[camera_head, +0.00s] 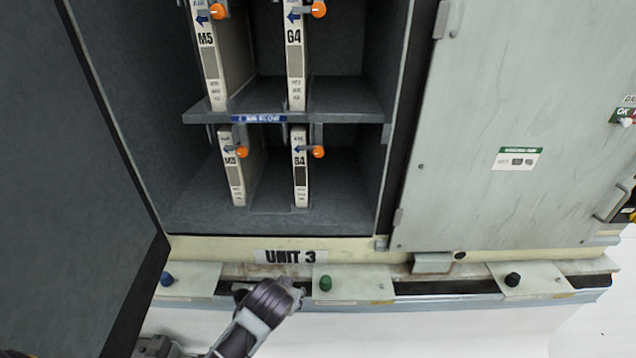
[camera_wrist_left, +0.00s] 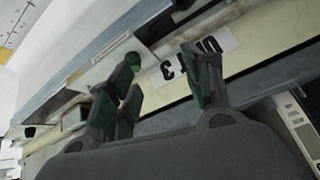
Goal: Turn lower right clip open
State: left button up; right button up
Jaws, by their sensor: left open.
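The lower right clip (camera_head: 318,152) has an orange knob on a grey lever. It sits at the top of the white lower right module (camera_head: 300,175), which stands upright on the cabinet's bottom shelf. A blue arrow is beside the clip. My left gripper (camera_head: 290,291) is below the cabinet, in front of the sill near the UNIT 3 label, well below the clip and apart from it. In the left wrist view its fingers (camera_wrist_left: 160,78) are spread with nothing between them. The clip cannot be made out there. My right gripper is out of view.
A lower left module (camera_head: 233,175) and two upper modules have similar orange knobs. A shelf (camera_head: 355,112) lies above the lower modules. A dark open door (camera_head: 75,180) bounds the left, a closed pale door (camera_head: 510,130) the right. A green knob (camera_head: 325,283) stands on the sill.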

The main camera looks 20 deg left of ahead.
pick_arm(q)
jog(key=w+d+r+n+t+y, duration=0.1)
jog(key=w+r+t, duration=0.25)
jog(key=r, duration=0.35)
jog(key=w+r+n+t+y, duration=0.1)
jog(key=w+r+t, duration=0.1)
jog(key=w+r, duration=0.45)
jog(key=n+t+y, duration=0.1)
jog(key=n+t, duration=0.2)
jog(key=t, duration=0.2)
send_near(318, 153)
jog(key=v, duration=0.5)
jog(key=shift+w+a, duration=0.1)
jog(key=shift+w, duration=0.1)
jog(key=p+x, duration=0.3)
jog(key=x, duration=0.8)
jog(key=shift+p+x, duration=0.35)
jog(key=shift+x, duration=0.9)
